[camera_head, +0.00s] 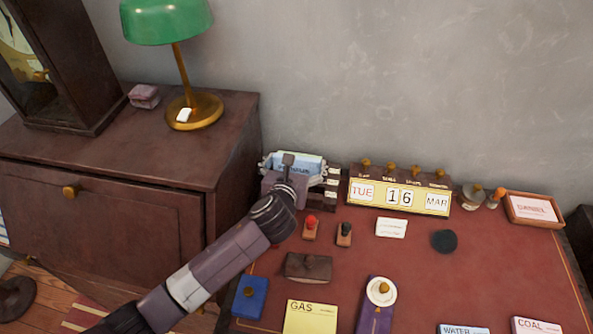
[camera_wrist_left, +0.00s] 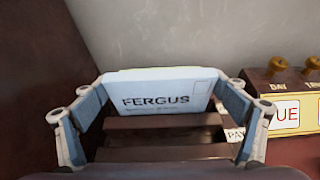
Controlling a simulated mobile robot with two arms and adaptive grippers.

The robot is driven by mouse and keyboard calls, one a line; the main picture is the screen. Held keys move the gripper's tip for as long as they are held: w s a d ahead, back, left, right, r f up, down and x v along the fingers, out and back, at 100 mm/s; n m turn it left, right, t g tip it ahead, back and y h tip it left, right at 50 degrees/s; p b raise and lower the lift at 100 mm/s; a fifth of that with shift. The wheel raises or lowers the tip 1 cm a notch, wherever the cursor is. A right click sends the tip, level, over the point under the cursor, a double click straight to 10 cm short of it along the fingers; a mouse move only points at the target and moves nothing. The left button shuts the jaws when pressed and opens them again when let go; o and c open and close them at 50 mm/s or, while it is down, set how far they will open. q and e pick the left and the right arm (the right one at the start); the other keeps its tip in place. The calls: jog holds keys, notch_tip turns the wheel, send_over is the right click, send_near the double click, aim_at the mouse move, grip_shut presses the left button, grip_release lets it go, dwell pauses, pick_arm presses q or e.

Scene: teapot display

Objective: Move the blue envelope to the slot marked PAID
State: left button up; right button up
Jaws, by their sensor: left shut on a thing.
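A pale blue envelope marked FERGUS (camera_wrist_left: 165,88) is between the fingers of my left gripper (camera_wrist_left: 172,82), which is shut on it across its width. In the head view the envelope (camera_head: 308,164) and left gripper (camera_head: 298,167) are at the dark slotted rack (camera_head: 325,205), against the wall. In the wrist view the envelope stands upright at the rack's far slats (camera_wrist_left: 160,152); whether its lower edge is inside a slot is unclear. White labels (camera_head: 333,182) run down the rack's right side. One partly reads "PAY" (camera_wrist_left: 236,134); no PAID label is readable. My right gripper is not in view.
A calendar block (camera_head: 398,197) stands close right of the rack, with two stamps (camera_head: 327,231) in front. A wooden cabinet (camera_head: 100,205) with a green lamp (camera_head: 168,22) is left. GAS (camera_head: 311,318), WATER (camera_head: 462,329) and COAL (camera_head: 536,326) papers lie near the front.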

aim_at(296, 170)
pick_arm(q)
jog(key=shift+f, duration=1.5)
jog(key=shift+f, duration=0.15)
jog(key=o, duration=0.9)
jog(key=shift+o, duration=0.2)
jog(key=shift+r, duration=0.2)
jog(key=v, duration=1.2)
